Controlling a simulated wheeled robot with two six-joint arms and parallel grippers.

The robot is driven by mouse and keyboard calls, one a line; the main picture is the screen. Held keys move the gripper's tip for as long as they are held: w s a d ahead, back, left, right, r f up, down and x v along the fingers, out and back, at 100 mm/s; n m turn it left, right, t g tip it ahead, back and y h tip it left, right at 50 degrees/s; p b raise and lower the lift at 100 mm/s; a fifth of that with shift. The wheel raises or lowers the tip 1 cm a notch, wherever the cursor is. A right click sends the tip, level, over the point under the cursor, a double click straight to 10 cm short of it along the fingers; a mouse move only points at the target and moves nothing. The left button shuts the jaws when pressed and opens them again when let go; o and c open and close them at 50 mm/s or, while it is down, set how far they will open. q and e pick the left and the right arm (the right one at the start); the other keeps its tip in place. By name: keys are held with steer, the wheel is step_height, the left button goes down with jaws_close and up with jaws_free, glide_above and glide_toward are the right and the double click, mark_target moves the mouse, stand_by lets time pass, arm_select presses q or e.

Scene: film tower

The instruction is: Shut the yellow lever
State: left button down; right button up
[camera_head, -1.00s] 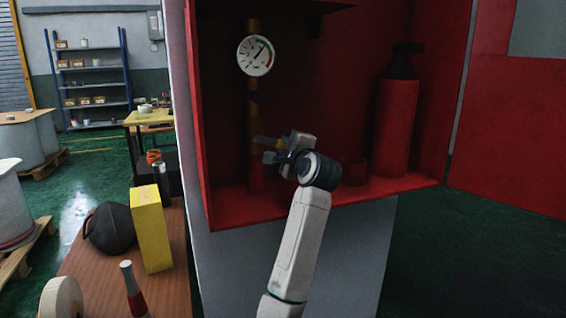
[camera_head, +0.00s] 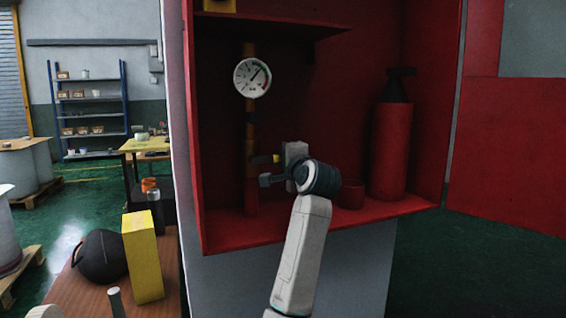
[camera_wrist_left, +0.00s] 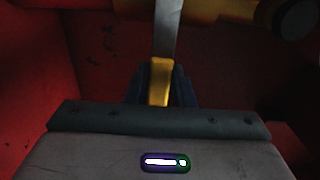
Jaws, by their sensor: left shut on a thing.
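The yellow lever (camera_head: 277,158) sits at the upright pipe (camera_head: 250,125) inside the red cabinet; only a small part of it shows in the head view. In the left wrist view the lever is a grey metal strip with a yellow end (camera_wrist_left: 160,82), running up from between my fingers toward the yellow pipework. My left gripper (camera_head: 267,170) is just right of the pipe's lower part and is shut on the lever's yellow end. The fingers hide part of the lever. My right gripper is not in view.
A round gauge (camera_head: 253,77) is on the pipe above the lever. A red fire extinguisher (camera_head: 390,150) and a small red cup (camera_head: 351,195) stand to the right in the cabinet (camera_head: 300,236). A yellow box (camera_head: 143,257) and a dark round object (camera_head: 100,256) stand on the table at left.

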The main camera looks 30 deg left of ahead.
arm_select(q)
steer(key=c, duration=1.2)
jaws_free()
steer(key=shift+c, duration=0.2)
steer(key=v, duration=1.1)
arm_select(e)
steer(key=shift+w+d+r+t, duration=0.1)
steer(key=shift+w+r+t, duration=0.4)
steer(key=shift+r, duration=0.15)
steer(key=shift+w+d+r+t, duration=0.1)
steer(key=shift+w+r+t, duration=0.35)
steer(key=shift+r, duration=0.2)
arm_select(q)
steer(key=shift+a, duration=0.1)
